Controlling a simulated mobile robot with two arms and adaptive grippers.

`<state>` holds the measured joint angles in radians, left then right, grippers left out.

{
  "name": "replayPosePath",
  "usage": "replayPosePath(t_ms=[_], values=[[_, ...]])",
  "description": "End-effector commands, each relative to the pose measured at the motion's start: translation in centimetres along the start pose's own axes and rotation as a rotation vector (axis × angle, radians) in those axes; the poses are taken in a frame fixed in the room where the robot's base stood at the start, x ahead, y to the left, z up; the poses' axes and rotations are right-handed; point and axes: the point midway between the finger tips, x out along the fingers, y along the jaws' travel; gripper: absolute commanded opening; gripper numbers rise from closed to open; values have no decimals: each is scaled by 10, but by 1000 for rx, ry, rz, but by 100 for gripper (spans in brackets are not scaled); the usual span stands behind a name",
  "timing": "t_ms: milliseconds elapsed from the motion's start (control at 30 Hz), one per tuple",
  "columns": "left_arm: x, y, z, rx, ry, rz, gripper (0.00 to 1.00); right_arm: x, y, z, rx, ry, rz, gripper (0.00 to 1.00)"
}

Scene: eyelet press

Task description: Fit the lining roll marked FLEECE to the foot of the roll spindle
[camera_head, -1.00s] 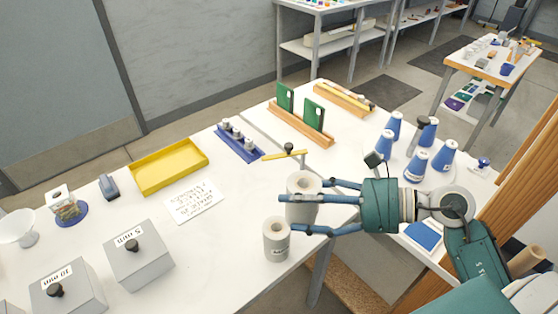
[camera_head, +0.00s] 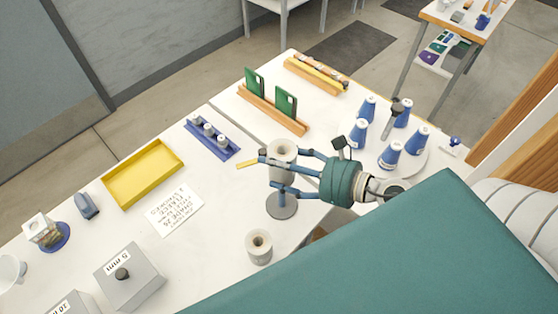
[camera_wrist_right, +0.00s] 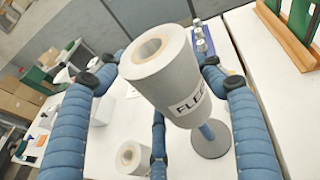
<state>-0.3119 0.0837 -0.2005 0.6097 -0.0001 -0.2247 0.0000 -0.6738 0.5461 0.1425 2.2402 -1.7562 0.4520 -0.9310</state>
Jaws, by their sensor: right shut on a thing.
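My right gripper (camera_head: 275,170) is shut on a pale grey roll (camera_head: 282,152), with its fingers around the sides. In the right wrist view the roll (camera_wrist_right: 160,75) has a label reading "FLE…", partly cut off by its curve, and an open tan core. A dark round base (camera_head: 282,205) with a short blue-grey post shows below the held roll. In the right wrist view the base (camera_wrist_right: 210,140) and post show just under the roll's lower end. I cannot tell whether the post enters the core. My left gripper is not in view.
A second roll (camera_head: 259,247) stands on the white table beside the base. A yellow tray (camera_head: 145,172), a written card (camera_head: 174,208) and a blue rack (camera_head: 212,139) lie to the left. Several blue-and-white cones (camera_head: 391,153) stand at the right. A grey box (camera_head: 130,275) stands front left.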

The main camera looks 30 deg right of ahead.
Motion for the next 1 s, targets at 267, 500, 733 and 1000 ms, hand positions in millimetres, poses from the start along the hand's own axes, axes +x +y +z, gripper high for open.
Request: replayPosePath(t_ms=[267,500,733,1000], values=[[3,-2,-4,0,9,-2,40,1,0,-4,-1,-2,0,38],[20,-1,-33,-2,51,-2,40,7,0,-22,-1,-2,0,38],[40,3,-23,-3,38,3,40,14,-1,-44,-1,-2,-1,38],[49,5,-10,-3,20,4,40,18,-1,-54,-2,-3,-1,38]])
